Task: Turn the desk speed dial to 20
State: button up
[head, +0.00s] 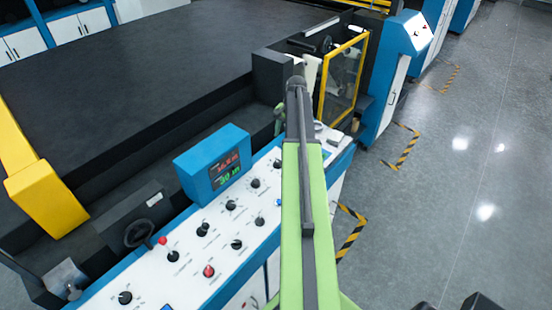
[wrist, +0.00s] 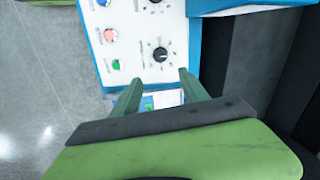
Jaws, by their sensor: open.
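The desk (head: 185,270) has a white sloped top with several black dials and a red one; their labels are too small to read. In the wrist view, a black dial (wrist: 160,54) with a white pointer mark and a ring of scale marks sits on the white panel (wrist: 135,30). Which setting it points to cannot be read. My gripper (wrist: 158,78) is open and empty, its two green fingers spread below the dial in that view, with the dial roughly centred beyond the fingertips. In the head view my arm hides part of the desk's far end.
A blue display box (head: 213,163) with red and green digits stands on the desk. A red button (wrist: 110,34) and a green button (wrist: 116,64) lie left of the dial. A yellow-framed guard (head: 342,78) stands beyond the desk. Grey floor (head: 470,150) is open at right.

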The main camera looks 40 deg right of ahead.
aim_at(278, 162)
jog(key=w+f+b, duration=0.1)
jog(key=f+b, duration=0.4)
jog(key=w+f+b, duration=0.1)
jog(key=f+b, duration=1)
jog(key=f, duration=0.1)
jog(key=shift+w+a+f+b, duration=0.1)
jog(key=shift+w+a+b, duration=0.25)
jog(key=shift+w+a, duration=0.05)
grip_shut()
